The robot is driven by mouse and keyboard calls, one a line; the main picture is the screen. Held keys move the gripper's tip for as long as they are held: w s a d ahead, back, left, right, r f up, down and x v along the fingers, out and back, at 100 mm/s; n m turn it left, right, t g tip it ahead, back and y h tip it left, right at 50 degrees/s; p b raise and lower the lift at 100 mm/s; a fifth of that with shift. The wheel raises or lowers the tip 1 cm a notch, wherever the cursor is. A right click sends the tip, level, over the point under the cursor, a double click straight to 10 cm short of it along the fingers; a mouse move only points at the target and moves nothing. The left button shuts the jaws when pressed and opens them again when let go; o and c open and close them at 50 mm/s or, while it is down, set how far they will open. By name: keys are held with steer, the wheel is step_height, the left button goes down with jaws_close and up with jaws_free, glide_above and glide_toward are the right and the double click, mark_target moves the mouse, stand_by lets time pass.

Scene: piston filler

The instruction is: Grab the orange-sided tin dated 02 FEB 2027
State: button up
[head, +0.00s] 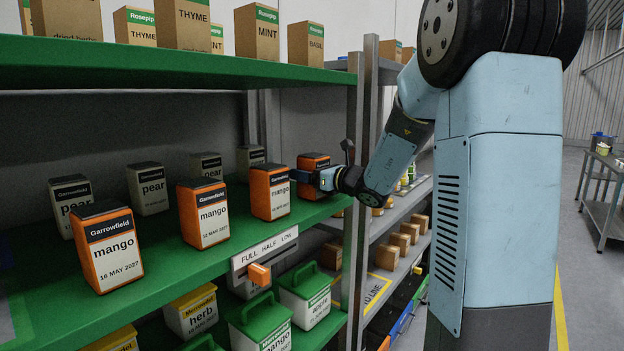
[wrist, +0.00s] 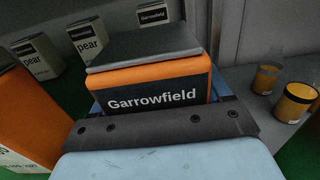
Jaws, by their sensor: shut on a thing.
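My gripper (head: 304,176) is shut on the rightmost orange-sided tin (head: 315,163), at the right end of the green shelf. In the wrist view this tin (wrist: 150,76) has a dark lid and a dark "Garrowfield" band between my blue fingers; the gripper hides its lower label and date. Three more orange-sided mango tins stand on the shelf to the left. The nearest tin (head: 108,248) reads 16 MAY 2027 and the second tin (head: 203,213) reads 12 MAY 2027. The date on the third tin (head: 270,192) is too small to read surely.
Several pale pear tins (head: 148,188) stand behind the orange ones. The green upper shelf (head: 180,68) with herb boxes hangs above. A grey shelf post (head: 354,200) stands just right of the held tin. Green-lidded bins (head: 305,296) sit below.

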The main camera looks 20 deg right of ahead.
steer(key=shift+c, duration=0.8)
